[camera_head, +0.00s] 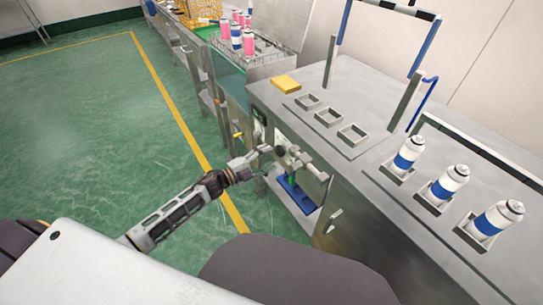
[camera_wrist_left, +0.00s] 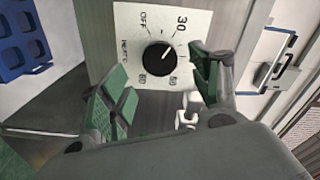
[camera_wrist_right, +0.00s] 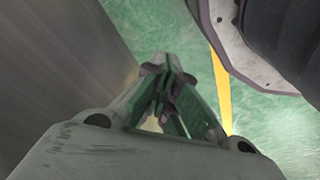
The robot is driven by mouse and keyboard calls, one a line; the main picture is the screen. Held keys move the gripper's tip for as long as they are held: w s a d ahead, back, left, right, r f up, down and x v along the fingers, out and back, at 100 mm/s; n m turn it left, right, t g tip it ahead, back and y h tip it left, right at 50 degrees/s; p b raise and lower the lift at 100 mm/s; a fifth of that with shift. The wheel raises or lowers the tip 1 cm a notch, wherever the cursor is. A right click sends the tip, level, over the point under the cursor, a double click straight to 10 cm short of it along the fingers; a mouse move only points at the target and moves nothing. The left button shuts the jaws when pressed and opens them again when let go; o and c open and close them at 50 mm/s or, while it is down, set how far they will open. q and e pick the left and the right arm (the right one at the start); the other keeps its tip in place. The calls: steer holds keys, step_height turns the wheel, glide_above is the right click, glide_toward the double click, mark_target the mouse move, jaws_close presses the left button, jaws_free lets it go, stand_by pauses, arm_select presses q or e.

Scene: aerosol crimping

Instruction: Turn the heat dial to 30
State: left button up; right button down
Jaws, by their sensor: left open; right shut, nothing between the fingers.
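The heat dial (camera_wrist_left: 158,57) is a round black knob on a white plate (camera_wrist_left: 195,12) marked OFF, 30 and further numbers. Its white pointer mark is turned up and right, on the side of the 30; the exact setting is hard to tell. My left gripper (camera_wrist_left: 160,68) is open, with one green-padded finger left of the knob and one right of it. Both fingers look apart from the knob. In the head view my left gripper (camera_head: 272,158) is at the cabinet front, and the dial cannot be made out. My right gripper (camera_wrist_right: 166,72) is shut and empty above the green floor.
The steel cabinet (camera_head: 385,225) holds several blue-banded white cans (camera_head: 448,183) on its top, with empty square holders (camera_head: 328,117) and a yellow block (camera_head: 285,84). A rack of pink cans (camera_head: 237,38) stands behind. Open floor (camera_head: 85,115) lies left.

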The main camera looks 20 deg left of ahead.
arm_select(q)
steer(key=v, duration=0.7)
stand_by(0.3)
steer(key=shift+s+a, duration=0.1)
stand_by(0.6)
